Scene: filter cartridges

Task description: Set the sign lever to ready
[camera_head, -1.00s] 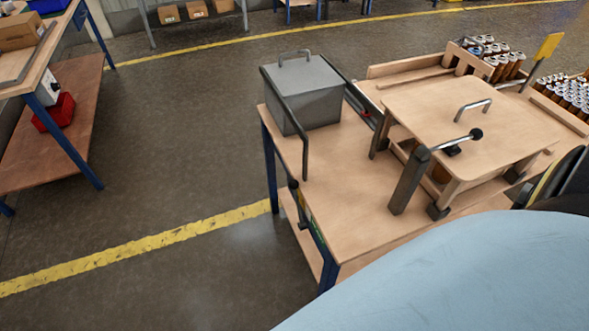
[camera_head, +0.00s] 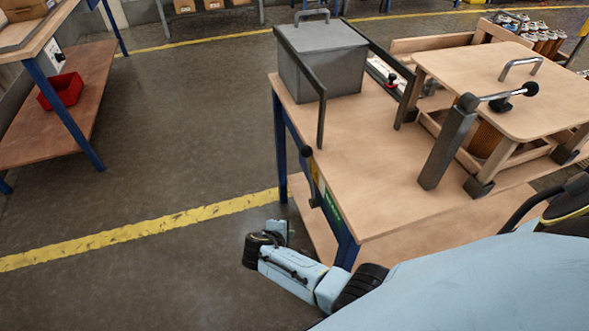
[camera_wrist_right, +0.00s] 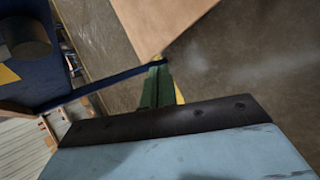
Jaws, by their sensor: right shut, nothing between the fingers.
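The sign lever (camera_head: 307,152) is a dark rod with a black knob on the left side of the wooden table. Its knob is at the upper end, close to a small yellow patch; a green patch (camera_head: 333,209) lies lower along the same edge. My right gripper (camera_head: 278,230), at the end of the light blue arm, is low over the floor, left of the table's near corner and apart from the lever. It is shut and empty; its fingertips are hard to make out. My left gripper is out of view.
The wooden table (camera_head: 385,195) carries a grey lidded box (camera_head: 322,62), a wooden stand (camera_head: 510,85) and a dark post with a ball-ended handle (camera_head: 450,140). A lower shelf and blue legs are beneath it. Open floor lies left, with a yellow line (camera_head: 150,232).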

